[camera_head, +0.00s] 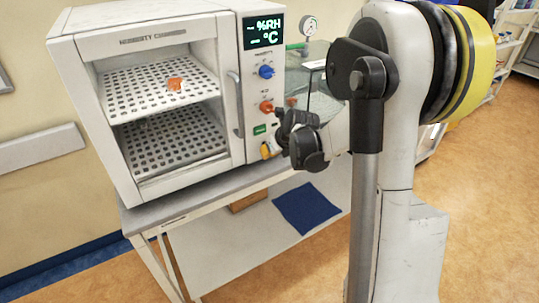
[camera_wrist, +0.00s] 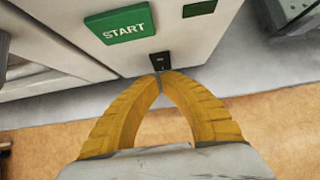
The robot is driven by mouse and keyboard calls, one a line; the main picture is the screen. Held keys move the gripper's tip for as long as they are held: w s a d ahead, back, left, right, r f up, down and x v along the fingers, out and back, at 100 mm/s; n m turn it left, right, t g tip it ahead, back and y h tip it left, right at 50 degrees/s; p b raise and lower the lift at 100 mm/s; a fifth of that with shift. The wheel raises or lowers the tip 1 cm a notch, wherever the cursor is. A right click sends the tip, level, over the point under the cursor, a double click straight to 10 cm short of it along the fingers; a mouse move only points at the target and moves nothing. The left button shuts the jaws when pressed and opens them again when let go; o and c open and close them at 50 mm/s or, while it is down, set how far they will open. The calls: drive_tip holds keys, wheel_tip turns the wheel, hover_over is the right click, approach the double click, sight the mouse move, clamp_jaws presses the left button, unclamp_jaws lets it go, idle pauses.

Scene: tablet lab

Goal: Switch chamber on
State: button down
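The white humidity chamber (camera_head: 205,165) stands on a table, its front showing an open or see-through interior with two perforated shelves. Its display (camera_head: 263,31) is lit with "%RH", "°C" and dashes. The panel below has a blue knob (camera_head: 266,71), an orange knob (camera_head: 266,106) and a green button (camera_head: 260,129), which reads START in the wrist view (camera_wrist: 122,25). A small black switch (camera_wrist: 160,61) sits below START. My gripper (camera_wrist: 160,74) is shut and empty, its yellow fingertips together at the switch's lower edge; I cannot tell whether they touch. My gripper (camera_head: 268,150) is at the panel's lower part.
An orange item (camera_head: 175,84) lies on the upper shelf. A gauge (camera_head: 308,25) and a glass box (camera_head: 318,90) are right of the chamber, close to my arm. The table's lower shelf holds a blue mat (camera_head: 306,208) and a brown box (camera_head: 248,201). The floor in front looks clear.

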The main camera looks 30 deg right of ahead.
drive_tip(key=shift+w+f+t+b, duration=0.3)
drive_tip(key=shift+f+t+b, duration=0.2)
drive_tip(key=shift+b, duration=0.3)
drive_tip(key=shift+w+r, duration=0.15)
drive_tip(key=shift+r, duration=0.3)
